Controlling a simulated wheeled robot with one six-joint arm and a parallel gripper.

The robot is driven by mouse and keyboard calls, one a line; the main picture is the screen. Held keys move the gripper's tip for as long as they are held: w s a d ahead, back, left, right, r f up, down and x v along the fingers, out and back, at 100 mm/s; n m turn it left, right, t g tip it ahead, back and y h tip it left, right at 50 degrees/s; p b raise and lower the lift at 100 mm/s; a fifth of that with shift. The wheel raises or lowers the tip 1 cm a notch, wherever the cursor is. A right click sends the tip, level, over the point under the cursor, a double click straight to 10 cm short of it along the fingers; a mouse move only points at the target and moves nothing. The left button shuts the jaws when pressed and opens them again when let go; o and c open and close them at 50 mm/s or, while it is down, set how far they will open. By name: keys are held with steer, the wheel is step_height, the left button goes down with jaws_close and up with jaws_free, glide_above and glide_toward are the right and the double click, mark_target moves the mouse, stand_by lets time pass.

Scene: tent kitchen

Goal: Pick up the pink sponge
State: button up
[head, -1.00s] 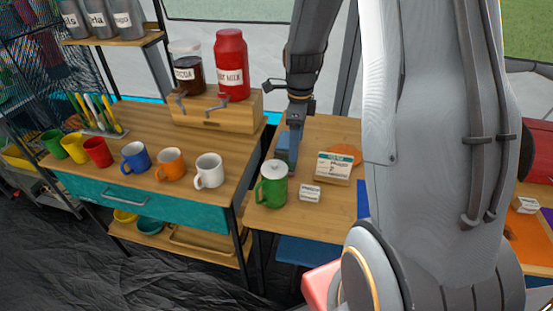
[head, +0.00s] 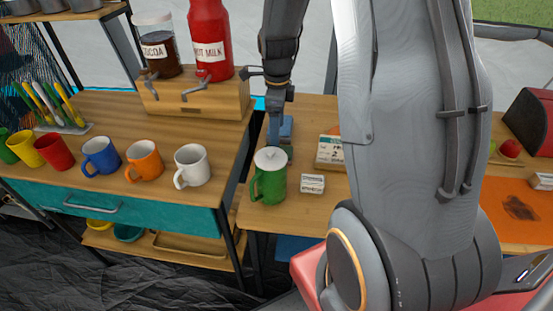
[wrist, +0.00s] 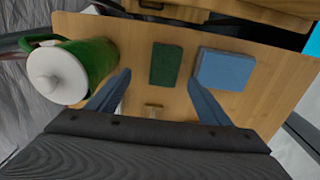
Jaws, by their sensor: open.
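I see no pink sponge in either current view. In the wrist view, a dark green block (wrist: 166,64) and a larger blue block (wrist: 224,70) lie side by side on the wooden table (wrist: 135,30). The blue block also shows partly in the head view (head: 286,127). My gripper (wrist: 158,76) is open and empty, pointing down at the table, with the green block showing between its fingertips and the blue block beyond the right finger. In the head view my gripper (head: 273,128) is behind the green pot. My arm hides part of the table.
A green pot with a white lid (head: 269,178) stands close by my gripper. A small white labelled box (head: 312,183) and a larger labelled box (head: 330,152) lie to its right. Several mugs, including a white one (head: 191,165), stand on the left counter. A wooden dispenser stand (head: 195,98) is behind.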

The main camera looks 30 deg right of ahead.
mark_target(288, 149)
steer(key=shift+w+f+b, duration=0.2)
steer(key=shift+f+b, duration=0.1)
steer(key=shift+f, duration=0.4)
step_height(288, 149, down, 2)
steer(key=shift+f, duration=0.1)
steer(key=shift+w+d+f+p, duration=0.15)
steer(key=shift+f+p, duration=0.3)
steer(key=shift+f, duration=0.9)
steer(key=shift+w+d+f+p, duration=0.1)
steer(key=shift+d+f+p, duration=0.25)
steer(key=shift+f, duration=0.95)
steer(key=shift+a, duration=0.1)
steer(key=c, duration=1.1)
